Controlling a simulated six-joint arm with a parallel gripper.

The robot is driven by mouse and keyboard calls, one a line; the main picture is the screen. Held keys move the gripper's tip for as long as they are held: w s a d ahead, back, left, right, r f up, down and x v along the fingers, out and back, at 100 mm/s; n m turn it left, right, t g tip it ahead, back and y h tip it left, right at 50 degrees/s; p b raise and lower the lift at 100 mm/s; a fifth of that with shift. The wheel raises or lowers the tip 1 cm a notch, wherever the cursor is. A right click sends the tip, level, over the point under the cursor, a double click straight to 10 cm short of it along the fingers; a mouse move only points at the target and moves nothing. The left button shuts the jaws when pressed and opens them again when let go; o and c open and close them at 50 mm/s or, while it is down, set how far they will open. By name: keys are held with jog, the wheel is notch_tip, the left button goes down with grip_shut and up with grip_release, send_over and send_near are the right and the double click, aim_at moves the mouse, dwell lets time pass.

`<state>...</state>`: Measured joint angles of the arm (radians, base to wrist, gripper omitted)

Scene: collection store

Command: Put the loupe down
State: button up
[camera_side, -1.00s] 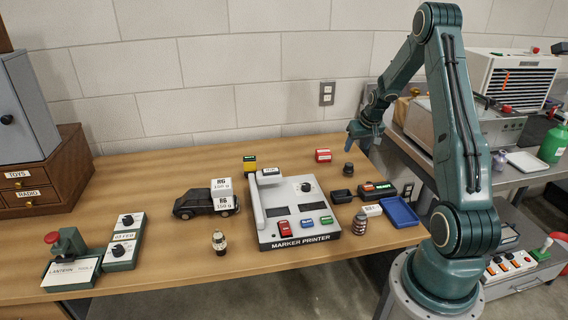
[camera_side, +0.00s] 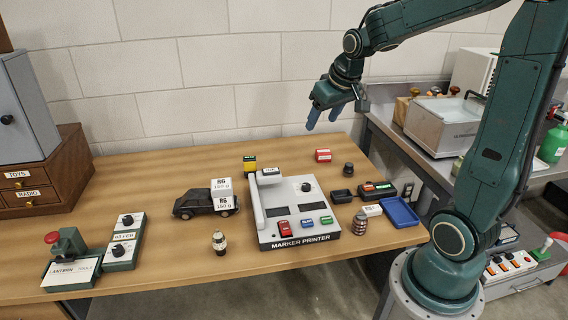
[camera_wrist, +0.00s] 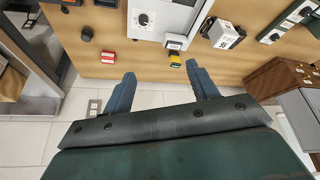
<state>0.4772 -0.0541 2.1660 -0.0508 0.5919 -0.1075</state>
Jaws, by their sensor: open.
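My gripper (camera_side: 322,117) is open and empty, raised above the back edge of the table. Its two blue fingers stand apart in the wrist view (camera_wrist: 161,75), with nothing between them. I cannot tell for sure which thing is the loupe. A small dark round piece (camera_side: 348,170) stands upright at the table's back right, below and right of my gripper; it also shows in the wrist view (camera_wrist: 87,34). A small black-and-white cylinder (camera_side: 219,243) stands at the front, left of the printer. A banded jar-like cylinder (camera_side: 360,223) stands right of the printer.
The marker printer (camera_side: 298,236) fills the middle of the table (camera_side: 150,180). A red box (camera_side: 323,155) and a yellow-black box (camera_side: 249,164) lie behind it. A blue tray (camera_side: 400,212) lies at the right edge.

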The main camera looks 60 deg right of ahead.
jog(key=s+a+r+n+t+y, duration=0.1)
jog(key=s+a+r+n, duration=0.2)
jog(key=s+a, duration=1.3)
jog(key=shift+a+r+n+y, duration=0.15)
jog(key=shift+r+n+y, duration=0.05)
jog(key=shift+n+y, duration=0.2)
